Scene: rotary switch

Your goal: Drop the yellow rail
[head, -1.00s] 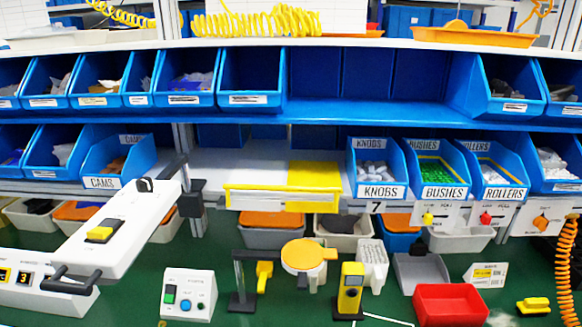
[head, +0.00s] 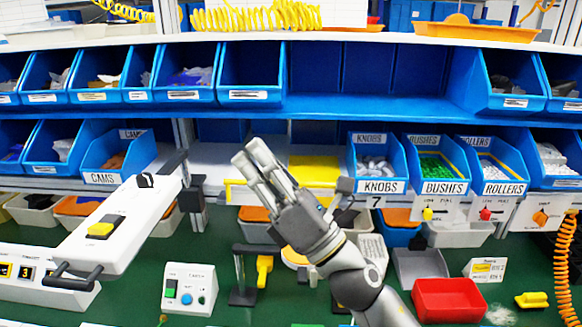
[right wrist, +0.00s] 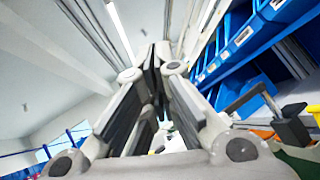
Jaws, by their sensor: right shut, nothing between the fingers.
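The yellow rail (head: 235,193) runs along the front edge of the middle shelf, below the bare white and yellow shelf surface. Its middle is hidden behind my right gripper in the head view. My right gripper (head: 252,156) is raised in front of the rail and shelf, its fingers pointing up and to the left. It holds nothing. In the right wrist view its fingers (right wrist: 153,62) come together at the tips with nothing between them. Whether it touches the rail cannot be told. My left gripper is not in view.
Blue bins labelled CAMS (head: 101,178) and KNOBS (head: 381,187) flank the shelf gap. A red tray (head: 450,300) and a control box (head: 188,291) sit on the green bench.

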